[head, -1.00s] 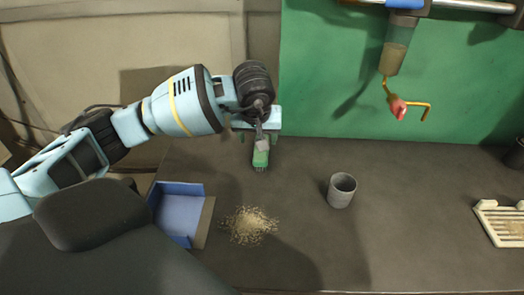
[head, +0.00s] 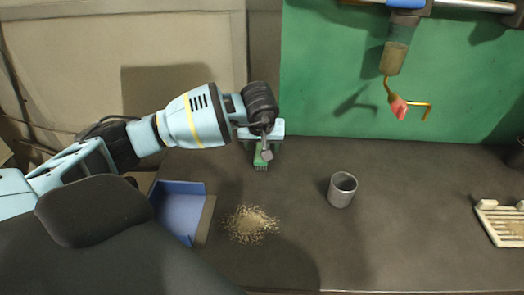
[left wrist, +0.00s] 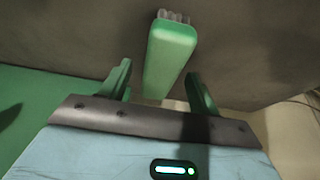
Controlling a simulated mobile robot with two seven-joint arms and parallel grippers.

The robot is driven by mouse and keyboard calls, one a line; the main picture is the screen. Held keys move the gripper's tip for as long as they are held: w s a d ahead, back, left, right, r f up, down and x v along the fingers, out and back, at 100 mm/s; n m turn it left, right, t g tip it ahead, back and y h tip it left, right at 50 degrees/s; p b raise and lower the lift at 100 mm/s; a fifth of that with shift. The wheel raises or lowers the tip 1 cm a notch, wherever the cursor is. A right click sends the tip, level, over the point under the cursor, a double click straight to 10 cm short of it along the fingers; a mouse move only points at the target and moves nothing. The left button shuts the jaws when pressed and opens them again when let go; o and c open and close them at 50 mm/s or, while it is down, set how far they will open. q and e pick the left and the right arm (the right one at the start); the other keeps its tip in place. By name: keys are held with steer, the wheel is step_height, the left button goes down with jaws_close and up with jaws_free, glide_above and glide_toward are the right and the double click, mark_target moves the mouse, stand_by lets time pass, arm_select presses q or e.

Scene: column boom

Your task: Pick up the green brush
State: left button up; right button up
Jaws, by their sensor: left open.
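The green brush (head: 260,161) is at the back of the dark worktop, below my left gripper (head: 262,149), which partly hides it in the head view. In the left wrist view the brush (left wrist: 170,50) shows its smooth green body, with pale bristle tufts at its far end. My left gripper (left wrist: 159,72) is open. Its two green fingers stand on either side of the near end of the brush, with a gap visible on both sides. My right gripper is not in view.
A blue dustpan-like tray (head: 181,207) and a pile of crumbs (head: 250,224) lie in front of the brush. A grey cup (head: 342,190) stands to the right. A dispenser with a bent yellow rod (head: 399,50) hangs above; a slatted white rack (head: 502,222) sits far right.

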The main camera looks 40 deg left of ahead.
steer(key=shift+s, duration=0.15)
arm_select(q)
steer(key=shift+f, duration=0.2)
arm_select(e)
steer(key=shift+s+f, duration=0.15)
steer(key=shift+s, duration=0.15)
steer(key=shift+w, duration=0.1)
arm_select(q)
steer(key=c, duration=1.1)
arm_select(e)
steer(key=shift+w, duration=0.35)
